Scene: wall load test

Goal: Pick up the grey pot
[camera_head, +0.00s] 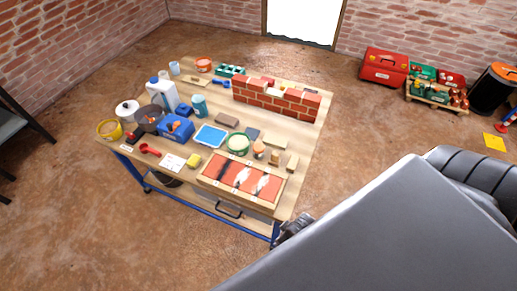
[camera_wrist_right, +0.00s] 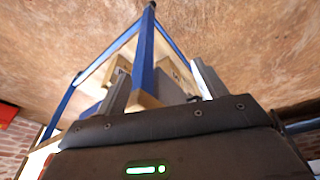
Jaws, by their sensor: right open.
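A dark grey, round, open vessel (camera_head: 150,118), which looks like the grey pot, stands on the far left part of the workbench (camera_head: 290,150) in the head view. A pale, lidded pot (camera_head: 127,109) stands just left of it. My right gripper (camera_head: 292,232) is beside the bench's near right corner, far from both and partly hidden by my arm. In the right wrist view my right gripper (camera_wrist_right: 162,85) has its fingers apart, with part of the blue bench frame (camera_wrist_right: 143,60) beyond them. The pot is not seen there. My left gripper is not in view.
A yellow tub (camera_head: 109,130), a white jug (camera_head: 163,94) and a blue box (camera_head: 176,128) crowd around the grey vessel. The floor around is mostly clear.

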